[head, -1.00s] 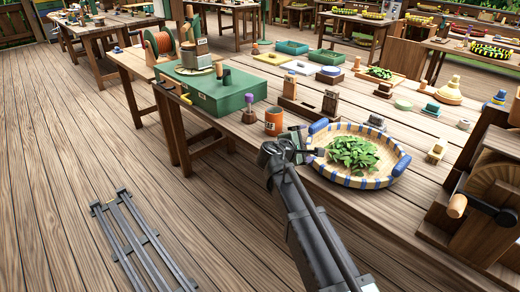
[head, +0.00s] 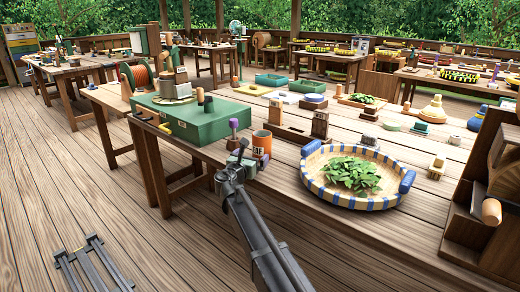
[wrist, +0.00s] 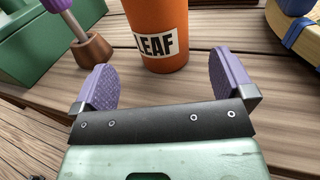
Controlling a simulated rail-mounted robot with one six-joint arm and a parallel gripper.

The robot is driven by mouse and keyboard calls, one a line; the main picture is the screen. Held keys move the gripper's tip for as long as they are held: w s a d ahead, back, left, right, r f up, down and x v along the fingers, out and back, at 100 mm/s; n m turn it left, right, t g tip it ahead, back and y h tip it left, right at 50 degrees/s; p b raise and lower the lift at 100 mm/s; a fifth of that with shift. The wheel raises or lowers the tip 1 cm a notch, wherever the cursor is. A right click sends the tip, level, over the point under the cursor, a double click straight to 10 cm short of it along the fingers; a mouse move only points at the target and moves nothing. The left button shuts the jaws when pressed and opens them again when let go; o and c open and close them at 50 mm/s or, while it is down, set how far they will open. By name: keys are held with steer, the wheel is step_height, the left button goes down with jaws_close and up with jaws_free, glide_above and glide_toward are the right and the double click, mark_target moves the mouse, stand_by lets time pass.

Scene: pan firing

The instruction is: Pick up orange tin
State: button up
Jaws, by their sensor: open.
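The orange tin (head: 262,143) stands upright on the wooden table, left of the striped basket in the head view. In the wrist view the orange tin (wrist: 157,22) shows a white label reading "LEAF"; its top is cut off by the frame edge. My gripper (head: 243,162) is just in front of the tin in the head view. In the wrist view my gripper (wrist: 162,85) is open, its two purple pads apart and empty. The tin stands ahead of the pads, roughly centred between them, not clasped.
A purple-handled tool in a brown holder (wrist: 92,50) stands close left of the tin, beside the green case (head: 190,120). A blue-and-cream basket of leaves (head: 320,185) lies to the right. Bare table planks lie between the tin and basket.

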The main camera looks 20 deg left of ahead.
mark_target(258, 151)
steer(key=w, duration=0.8)
steer(key=shift+w+d, duration=0.2)
steer(key=shift+w, duration=0.1)
steer(key=c, duration=0.9)
steer(key=shift+c, duration=0.2)
step_height(258, 151, up, 20)
steer(key=p, duration=2)
